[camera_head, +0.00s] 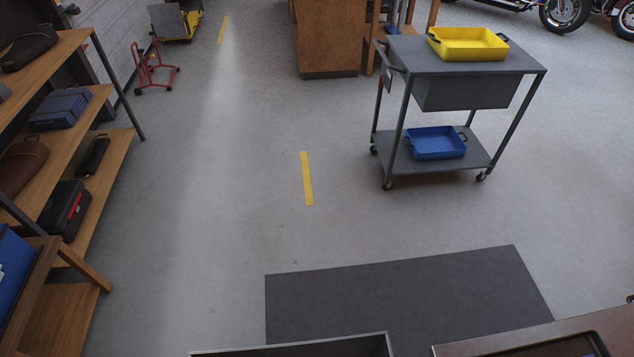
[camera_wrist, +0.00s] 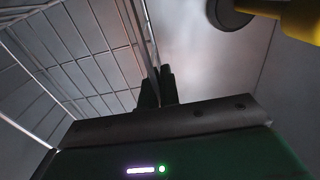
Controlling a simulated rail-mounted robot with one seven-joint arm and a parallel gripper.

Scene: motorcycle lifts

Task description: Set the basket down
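A wire basket (camera_wrist: 85,50) with a thin grid fills the left and upper middle of the wrist view. My gripper (camera_wrist: 157,88) shows there at the centre, with its two dark fingers close together. They look shut on the upright wire edge of the basket, which runs up from between the fingertips. The rest of the basket and what is under it are out of the picture. Neither the basket nor my gripper shows in the head view.
A grey trolley (camera_head: 412,62) holds a yellow tray (camera_head: 467,42) on top and a blue tray (camera_head: 436,142) below. Wooden shelves (camera_head: 85,105) stand at left. A dark mat (camera_head: 400,295) lies on open floor. A brown surface (camera_head: 530,338) is at bottom right.

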